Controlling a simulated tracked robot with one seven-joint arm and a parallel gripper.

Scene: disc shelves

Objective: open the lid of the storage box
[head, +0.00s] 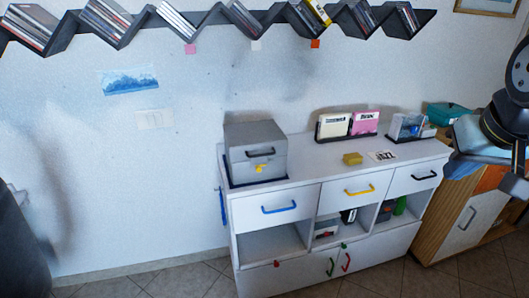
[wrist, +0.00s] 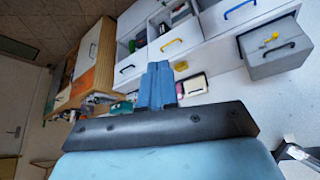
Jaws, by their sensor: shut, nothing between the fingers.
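The storage box (head: 240,165) is a grey box at the left end of the white cabinet top. Its grey lid (head: 252,132) is down. A dark handle (head: 261,152) and a small yellow piece (head: 263,167) are on its front. In the wrist view, the box (wrist: 272,66) shows tilted at the upper right, with its dark handle (wrist: 279,48). My gripper (wrist: 157,68) has blue fingers together, empty and apart from the box. In the head view, my arm is at the right edge, well away from the box.
The white cabinet (head: 300,189) has drawers with blue, yellow and black handles. On its top are cases (head: 347,124), a yellow block (head: 352,159) and a card (head: 382,155). A zigzag disc shelf (head: 210,20) hangs above.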

